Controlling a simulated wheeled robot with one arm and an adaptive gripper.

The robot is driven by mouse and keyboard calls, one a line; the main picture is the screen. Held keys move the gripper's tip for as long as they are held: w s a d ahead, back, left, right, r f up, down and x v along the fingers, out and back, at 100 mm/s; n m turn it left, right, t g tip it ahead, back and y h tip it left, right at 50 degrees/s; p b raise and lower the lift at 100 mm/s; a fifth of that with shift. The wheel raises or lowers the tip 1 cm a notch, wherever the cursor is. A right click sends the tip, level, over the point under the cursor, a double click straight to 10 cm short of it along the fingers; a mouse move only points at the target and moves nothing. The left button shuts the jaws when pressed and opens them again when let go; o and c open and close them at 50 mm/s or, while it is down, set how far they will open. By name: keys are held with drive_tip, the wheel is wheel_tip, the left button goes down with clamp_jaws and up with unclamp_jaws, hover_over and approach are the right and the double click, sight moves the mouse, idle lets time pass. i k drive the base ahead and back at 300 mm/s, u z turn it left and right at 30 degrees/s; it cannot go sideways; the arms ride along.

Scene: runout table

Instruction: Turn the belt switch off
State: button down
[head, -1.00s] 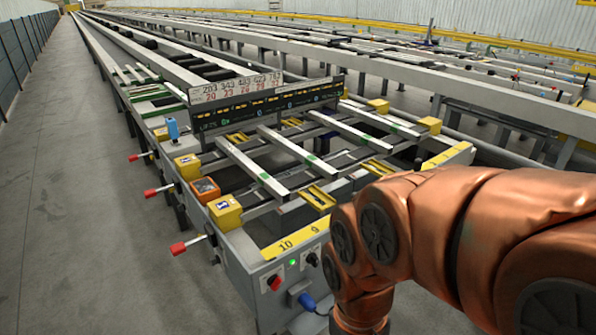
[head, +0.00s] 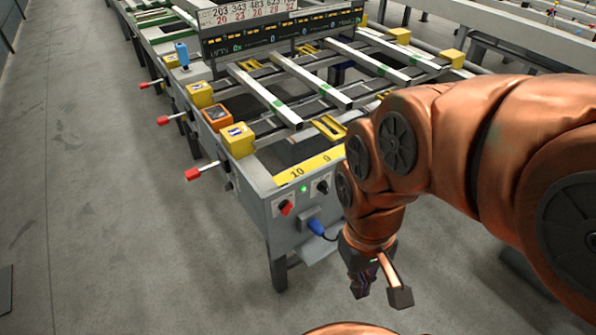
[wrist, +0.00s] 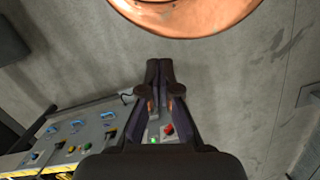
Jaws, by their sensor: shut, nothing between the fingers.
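The grey end panel of the runout table (head: 278,240) carries a red rotary knob (head: 286,208) at left, a lit green lamp (head: 304,189), and a black rotary knob (head: 322,187) at right. I cannot read which one is the belt switch. My gripper (head: 360,287) hangs low, right of and below the panel, apart from it. In the wrist view, its dark fingers (wrist: 158,66) are together and empty. The red knob (wrist: 169,129) and green lamp (wrist: 154,140) show there between the finger linkages. The black knob is not clear in that view.
A blue plug (head: 316,227) sticks out below the knobs. Red-tipped levers (head: 193,174) jut out along the table's left side. The wrist view also shows a panel with blue parts and coloured buttons (wrist: 76,125). Bare concrete floor (head: 120,240) lies open at left.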

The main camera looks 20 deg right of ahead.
sight(286, 207)
drive_tip(key=u, duration=0.5)
drive_tip(key=k, duration=1.2)
drive_tip(key=u, duration=0.6)
drive_tip(key=i, duration=0.75)
drive_tip(key=u, duration=0.1)
